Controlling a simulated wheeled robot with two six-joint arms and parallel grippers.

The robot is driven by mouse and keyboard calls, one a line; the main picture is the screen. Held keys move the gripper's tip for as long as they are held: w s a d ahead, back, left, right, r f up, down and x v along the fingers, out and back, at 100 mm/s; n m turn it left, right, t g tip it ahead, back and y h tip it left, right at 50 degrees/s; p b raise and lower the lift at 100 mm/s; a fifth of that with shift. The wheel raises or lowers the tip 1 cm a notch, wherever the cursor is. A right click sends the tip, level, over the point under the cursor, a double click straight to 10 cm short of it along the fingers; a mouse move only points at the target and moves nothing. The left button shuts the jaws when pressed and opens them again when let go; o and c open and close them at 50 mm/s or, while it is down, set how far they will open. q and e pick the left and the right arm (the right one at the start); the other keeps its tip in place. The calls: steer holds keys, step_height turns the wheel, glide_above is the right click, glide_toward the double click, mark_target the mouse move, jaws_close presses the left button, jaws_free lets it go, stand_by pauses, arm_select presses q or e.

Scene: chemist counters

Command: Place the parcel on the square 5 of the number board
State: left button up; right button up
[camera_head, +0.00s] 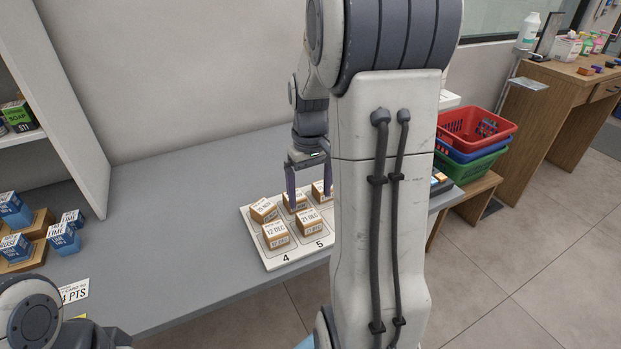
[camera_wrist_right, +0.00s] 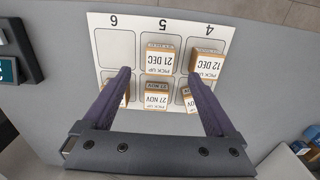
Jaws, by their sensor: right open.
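The number board (camera_head: 268,259) is a white tray on the grey counter. A brown parcel with a white "21 DEC" label (camera_head: 310,220) stands on square 5, also seen in the wrist view (camera_wrist_right: 160,64). A "12 DEC" parcel (camera_head: 276,232) stands on square 4 (camera_wrist_right: 206,62). Square 6 is bare in the wrist view. Several parcels stand in the other row, including a "21 NOV" one (camera_wrist_right: 155,98). My right gripper (camera_head: 310,201) is open and empty over the board, its fingers (camera_wrist_right: 159,74) spread apart. My left gripper is out of view.
Blue-and-white boxes (camera_head: 63,238) stand on wooden stands at the left of the counter. Red, blue and green baskets (camera_head: 474,130) are stacked on a low wooden stand at right. The counter between boxes and board is clear. My right arm hides the board's right part.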

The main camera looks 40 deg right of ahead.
steer(key=shift+r, duration=1.6)
steer(key=s+a+n, duration=0.2)
steer(key=a+n, duration=0.3)
steer(key=a, duration=1.4)
steer(key=s+a+f+n, duration=0.1)
steer(key=s+a+n, duration=0.1)
steer(key=s+a, duration=0.4)
steer(key=s+a+f+n+y, duration=0.1)
steer(key=s+a+n, duration=0.1)
steer(key=s+a, duration=0.3)
steer(key=s, duration=0.3)
steer(key=shift+a+f+n, duration=0.3)
steer(key=shift+a+n, duration=0.05)
steer(key=shift+n, duration=0.05)
step_height(320, 180, up, 8)
steer(key=p, duration=0.8)
steer(key=shift+r+p, duration=0.25)
steer(key=shift+p, duration=0.05)
